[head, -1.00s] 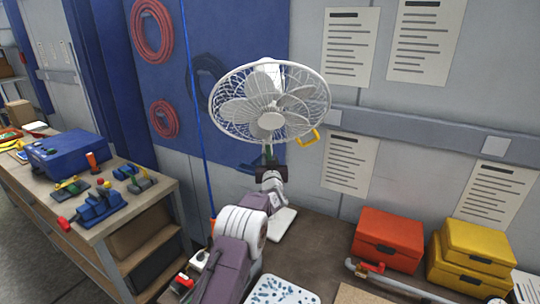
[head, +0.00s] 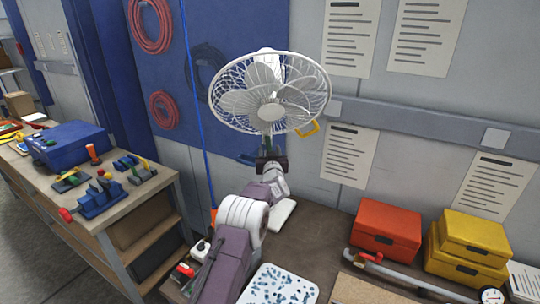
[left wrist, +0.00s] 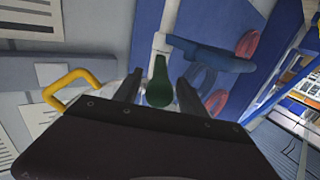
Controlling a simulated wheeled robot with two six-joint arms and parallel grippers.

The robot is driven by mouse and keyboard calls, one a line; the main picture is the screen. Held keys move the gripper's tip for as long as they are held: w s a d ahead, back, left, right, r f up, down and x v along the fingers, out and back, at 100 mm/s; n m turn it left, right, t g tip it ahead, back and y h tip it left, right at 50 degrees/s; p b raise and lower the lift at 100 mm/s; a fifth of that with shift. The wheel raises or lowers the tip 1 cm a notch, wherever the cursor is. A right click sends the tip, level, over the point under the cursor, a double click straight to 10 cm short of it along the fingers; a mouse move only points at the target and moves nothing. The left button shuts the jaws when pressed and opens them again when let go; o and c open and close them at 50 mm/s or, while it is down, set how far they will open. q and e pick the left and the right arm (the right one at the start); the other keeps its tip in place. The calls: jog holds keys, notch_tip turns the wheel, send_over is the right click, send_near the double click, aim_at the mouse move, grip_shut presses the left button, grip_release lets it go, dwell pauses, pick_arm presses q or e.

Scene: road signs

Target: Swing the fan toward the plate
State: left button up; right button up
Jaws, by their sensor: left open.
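The white caged fan (head: 262,85) stands at the back of the bench in the head view, its face toward me. A yellow handle (head: 308,129) sticks out at its lower right and also shows in the left wrist view (left wrist: 70,85). A white plate with blue speckles (head: 278,286) lies at the front of the bench, cut off by the frame. My left gripper (head: 269,151) is just below the fan cage. In the left wrist view its fingers (left wrist: 157,88) are apart, with a green part (left wrist: 159,78) showing between them; contact cannot be told. My right gripper is out of view.
An orange case (head: 386,229) and yellow cases (head: 468,250) stand at the right of the bench, with a grey pipe (head: 390,270) in front. A blue cord (head: 196,100) hangs left of the fan. A side bench (head: 120,205) holds tools at the left.

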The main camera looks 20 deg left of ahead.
pick_arm(q)
jog(key=shift+s+d+f+b, duration=0.2)
jog(key=shift+s+d+b, duration=0.05)
jog(key=shift+s+b, duration=0.15)
jog(key=b+v, duration=0.3)
jog(key=v, duration=0.5)
jog(key=shift+r+b, duration=0.2)
jog(key=shift+b, duration=0.15)
jog(key=shift+a, duration=0.1)
